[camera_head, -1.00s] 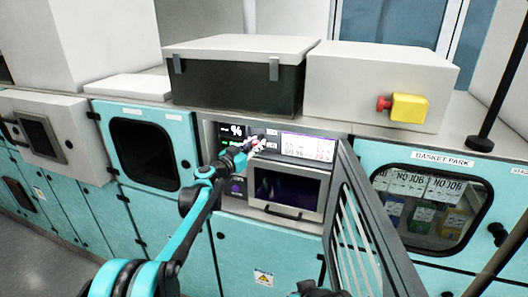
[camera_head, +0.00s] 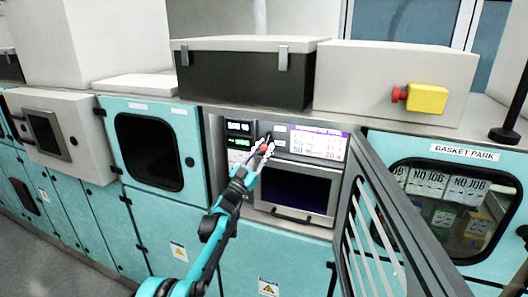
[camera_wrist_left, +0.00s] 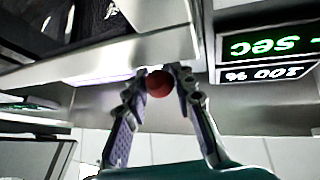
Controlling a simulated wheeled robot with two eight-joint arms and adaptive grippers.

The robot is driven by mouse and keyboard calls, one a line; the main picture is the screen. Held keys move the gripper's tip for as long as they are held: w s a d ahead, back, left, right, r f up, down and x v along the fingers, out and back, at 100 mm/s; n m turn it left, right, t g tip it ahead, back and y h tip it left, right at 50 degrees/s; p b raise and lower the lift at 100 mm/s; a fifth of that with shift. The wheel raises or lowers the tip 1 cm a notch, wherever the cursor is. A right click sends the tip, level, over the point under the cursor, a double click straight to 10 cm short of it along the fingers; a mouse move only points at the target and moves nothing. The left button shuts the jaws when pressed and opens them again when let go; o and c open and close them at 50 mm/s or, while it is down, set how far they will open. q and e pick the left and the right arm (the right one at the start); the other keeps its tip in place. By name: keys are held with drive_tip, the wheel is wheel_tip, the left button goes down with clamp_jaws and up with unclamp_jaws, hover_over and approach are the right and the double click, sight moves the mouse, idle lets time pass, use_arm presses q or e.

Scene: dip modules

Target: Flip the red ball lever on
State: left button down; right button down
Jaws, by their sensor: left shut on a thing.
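The red ball (camera_head: 265,148) of the lever sits in front of the control panel, in the open compartment. It also shows in the left wrist view (camera_wrist_left: 159,84), between the two fingertips. My left gripper (camera_head: 264,150) is shut on the red ball; a finger lies on each side of it in the left wrist view (camera_wrist_left: 159,80). The lever's shaft is mostly hidden behind the ball and fingers. My right gripper does not show.
Lit displays (camera_head: 239,140) stand left of the lever, and a bright screen (camera_head: 318,143) stands right of it. A dark monitor (camera_head: 294,190) is below. An open slatted door (camera_head: 372,225) swings out on the right. A red button on a yellow box (camera_head: 426,98) is above right.

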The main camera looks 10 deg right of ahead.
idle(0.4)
use_arm(q)
drive_tip(key=c, duration=1.2)
unclamp_jaws()
drive_tip(key=shift+a, duration=0.1)
drive_tip(key=v, duration=1.2)
